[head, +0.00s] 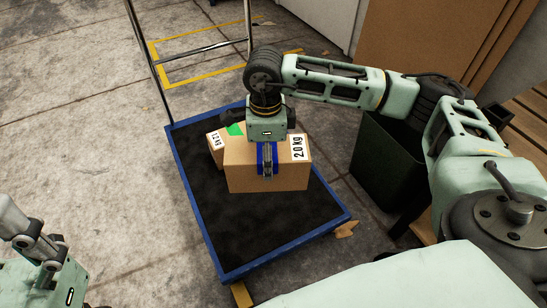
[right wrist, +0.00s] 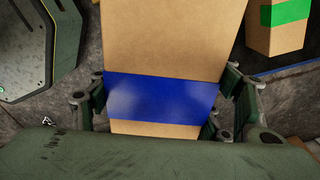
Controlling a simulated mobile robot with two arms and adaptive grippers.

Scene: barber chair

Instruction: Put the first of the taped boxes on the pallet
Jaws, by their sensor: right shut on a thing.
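A cardboard box with blue tape (head: 240,175) and a "2.0 kg" label is over the black deck of the blue-rimmed cart (head: 225,245). My right gripper (head: 267,172) reaches down over it and is shut on it. In the right wrist view my right gripper's fingers (right wrist: 163,100) flank the blue tape of this box (right wrist: 170,50). I cannot tell whether the box touches the deck. A smaller box with green tape (head: 214,149), labelled "1.2 kg", is just behind it to the left, partly hidden. It also shows in the right wrist view (right wrist: 274,38). My left gripper (head: 40,255) is at the lower left, cut off.
A dark green bin (head: 385,165) stands right of the cart. Wooden slats (head: 528,125) show at the right edge, possibly the pallet. Large brown panels (head: 415,45) lean at the back. The cart's metal handle (head: 150,60) rises behind. The floor at left is clear.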

